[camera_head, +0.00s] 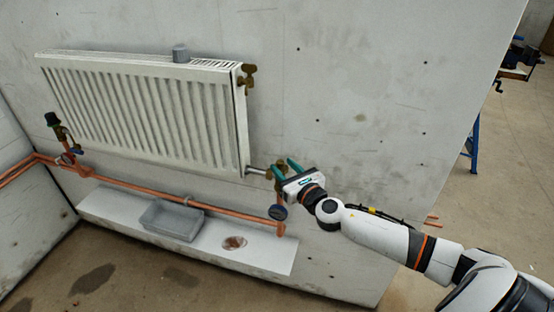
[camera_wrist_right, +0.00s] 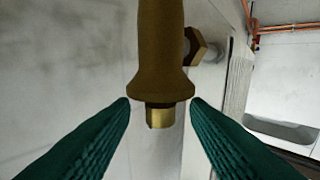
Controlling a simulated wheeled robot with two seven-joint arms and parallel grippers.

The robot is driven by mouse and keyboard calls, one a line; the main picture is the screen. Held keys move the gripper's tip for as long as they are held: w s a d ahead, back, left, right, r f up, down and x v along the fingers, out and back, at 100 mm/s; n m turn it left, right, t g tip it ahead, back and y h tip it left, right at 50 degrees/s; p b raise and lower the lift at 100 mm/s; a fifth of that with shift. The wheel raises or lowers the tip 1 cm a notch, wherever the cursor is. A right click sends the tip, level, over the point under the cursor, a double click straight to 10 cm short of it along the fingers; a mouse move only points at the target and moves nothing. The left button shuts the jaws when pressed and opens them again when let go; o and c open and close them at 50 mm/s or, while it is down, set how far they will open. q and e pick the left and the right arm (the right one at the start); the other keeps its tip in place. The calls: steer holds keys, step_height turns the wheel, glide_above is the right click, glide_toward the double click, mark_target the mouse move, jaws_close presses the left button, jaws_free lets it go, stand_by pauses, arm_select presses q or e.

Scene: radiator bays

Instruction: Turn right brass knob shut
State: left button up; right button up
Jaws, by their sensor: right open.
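My right gripper (camera_head: 285,165) reaches the lower right corner of the radiator (camera_head: 145,110), where a brass fitting is mostly hidden behind it. In the right wrist view, a brass piece (camera_wrist_right: 161,60) with a flared collar and a small squared stub hangs between the two teal fingers. The right gripper (camera_wrist_right: 160,102) is open, one fingertip on each side of the stub, with a visible gap; contact is not seen. A brass hex nut (camera_wrist_right: 200,45) is behind it. Another brass valve (camera_head: 248,76) is at the radiator's upper right. My left gripper is not in view.
Copper pipes (camera_head: 180,202) run below the radiator, with a dark round gauge (camera_head: 279,212) just under the right gripper. A grey tray (camera_head: 172,221) sits on a pale ledge (camera_head: 268,252). The wall at right is clear.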

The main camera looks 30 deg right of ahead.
mark_target(282, 166)
steer(key=shift+w, duration=2.15)
steer(key=shift+c, duration=0.3)
jaws_close()
